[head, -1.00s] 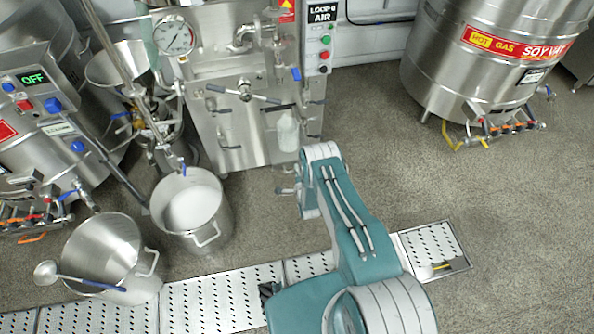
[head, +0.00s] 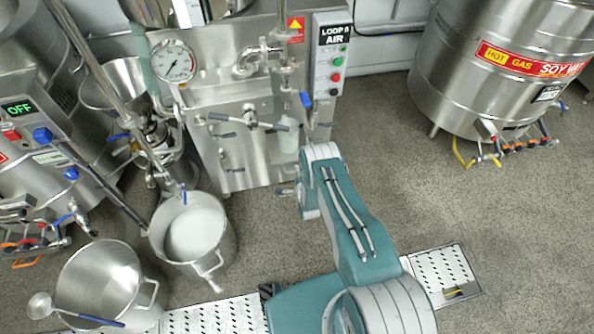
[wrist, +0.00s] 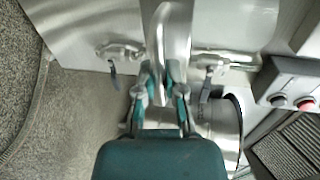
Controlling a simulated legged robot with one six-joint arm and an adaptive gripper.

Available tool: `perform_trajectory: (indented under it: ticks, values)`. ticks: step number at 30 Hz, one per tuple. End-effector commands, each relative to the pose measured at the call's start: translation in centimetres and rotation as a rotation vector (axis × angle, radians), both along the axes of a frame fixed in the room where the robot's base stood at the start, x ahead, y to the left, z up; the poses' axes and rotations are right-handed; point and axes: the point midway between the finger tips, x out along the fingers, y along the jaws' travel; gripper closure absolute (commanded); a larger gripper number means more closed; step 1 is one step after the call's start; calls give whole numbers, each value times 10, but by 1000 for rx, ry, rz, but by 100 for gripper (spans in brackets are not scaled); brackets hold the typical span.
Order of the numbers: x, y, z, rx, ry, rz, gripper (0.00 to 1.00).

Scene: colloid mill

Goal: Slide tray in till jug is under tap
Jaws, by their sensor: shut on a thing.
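A pale, whitish jug (head: 287,142) stands against the front of the steel machine (head: 236,155), just beyond my arm. The tap pipe (head: 286,85), with a blue lever (head: 306,100), comes down above the jug. From this angle I cannot tell whether its outlet is exactly over the jug. The tray is not clearly made out in the head view. My gripper (wrist: 164,92) shows teal fingers closed around a steel, bar-like part in the wrist view; I cannot tell for sure that it is the tray's handle. In the head view my forearm largely hides the gripper.
An open pot of white liquid (head: 194,232) and an empty steel pot (head: 100,280) with a ladle stand on the left. A control box (head: 329,62) is beside the tap. A steel vat (head: 490,80) stands at the right. The floor (head: 400,170) between is clear.

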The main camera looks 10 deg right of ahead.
Motion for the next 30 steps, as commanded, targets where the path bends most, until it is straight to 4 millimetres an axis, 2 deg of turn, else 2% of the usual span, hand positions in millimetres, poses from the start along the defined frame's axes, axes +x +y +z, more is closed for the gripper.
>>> perform_trajectory:
  ticks: [1, 3, 4, 17, 22, 30]
  values:
    - [-5, 0, -6, 0, 17, 0, 100]
    - [-5, 0, -6, 0, 17, 0, 65]
    - [-5, 0, -6, 0, 17, 0, 52]
    - [-6, 0, -1, 0, 7, 0, 52]
    - [-25, 0, 4, 0, 8, 0, 52]
    - [-76, 0, 13, -1, 11, 0, 52]
